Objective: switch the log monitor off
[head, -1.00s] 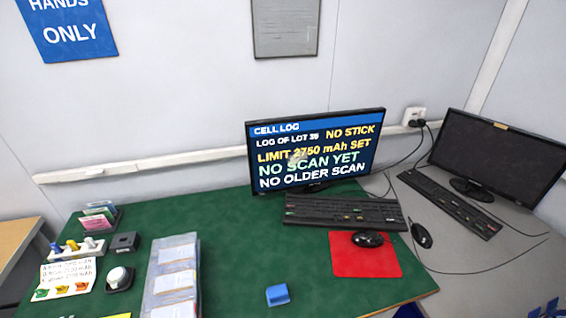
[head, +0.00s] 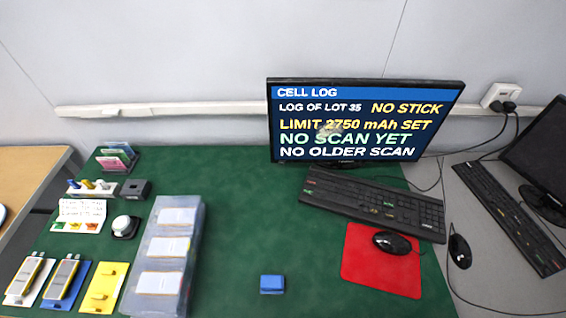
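The log monitor (head: 366,122) stands at the back of the green mat in the head view. Its screen is lit and reads CELL LOG, LOG OF LOT 35, NO STICK, LIMIT 2750 mAh SET, NO SCAN YET and NO OLDER SCAN. A pale smudge or reflection shows near the middle of the screen. I cannot make out a power button on its frame. Neither of my grippers is in view.
A black keyboard (head: 374,203) and a mouse (head: 392,242) on a red pad (head: 365,273) lie before the monitor. A dark second monitor (head: 541,155) stands at right. A blue block (head: 272,284), clear box (head: 190,230) and cell trays (head: 62,280) lie in front and left.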

